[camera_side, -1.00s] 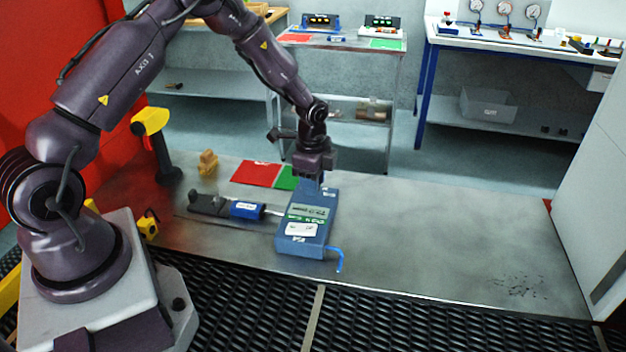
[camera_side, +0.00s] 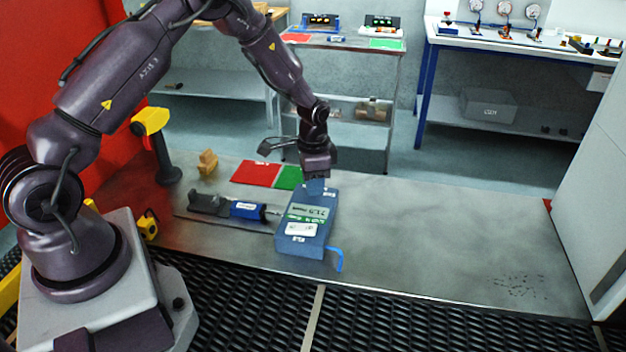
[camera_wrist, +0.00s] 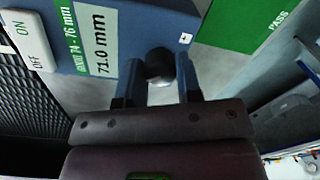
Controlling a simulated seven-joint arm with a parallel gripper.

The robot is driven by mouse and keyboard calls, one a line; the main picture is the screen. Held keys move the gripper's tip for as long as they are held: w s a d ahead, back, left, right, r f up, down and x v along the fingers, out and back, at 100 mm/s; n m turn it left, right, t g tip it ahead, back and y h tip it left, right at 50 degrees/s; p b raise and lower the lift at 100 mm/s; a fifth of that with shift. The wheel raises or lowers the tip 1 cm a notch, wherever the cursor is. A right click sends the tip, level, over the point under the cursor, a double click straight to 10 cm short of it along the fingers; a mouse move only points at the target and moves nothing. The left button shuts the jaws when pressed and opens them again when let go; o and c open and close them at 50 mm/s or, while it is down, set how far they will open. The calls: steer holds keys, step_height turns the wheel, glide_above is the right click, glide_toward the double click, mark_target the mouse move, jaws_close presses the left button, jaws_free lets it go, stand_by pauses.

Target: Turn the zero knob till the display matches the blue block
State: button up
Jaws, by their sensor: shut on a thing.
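The blue gauge box (camera_side: 325,215) lies on the metal bench. Its display (camera_wrist: 98,42) reads 71.0 mm in the wrist view, beside a green strip (camera_wrist: 70,38) with "74 - 76 mm". My gripper (camera_wrist: 160,68) is shut on the dark round zero knob (camera_wrist: 159,63) at the box's end; the fingers partly hide it. In the side view my gripper (camera_side: 316,182) points down at the far end of the box. A blue block (camera_side: 247,210) with a white label sits in a dark holder left of the box; its label is too small to read.
A red mat (camera_side: 257,173) and a green mat (camera_side: 289,178) lie behind the box; the green one reads PASS in the wrist view. A blue bent rod (camera_side: 340,258) lies front right. A yellow-topped tool (camera_side: 150,122) stands left. The bench's right side is clear.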

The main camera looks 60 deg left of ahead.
steer(key=n, duration=0.4)
steer(key=shift+n, duration=2.6)
steer(key=o, duration=0.9)
steer(key=shift+o, duration=0.2)
steer(key=shift+r, duration=0.15)
step_height(320, 180, up, 13)
steer(key=shift+d, duration=0.15)
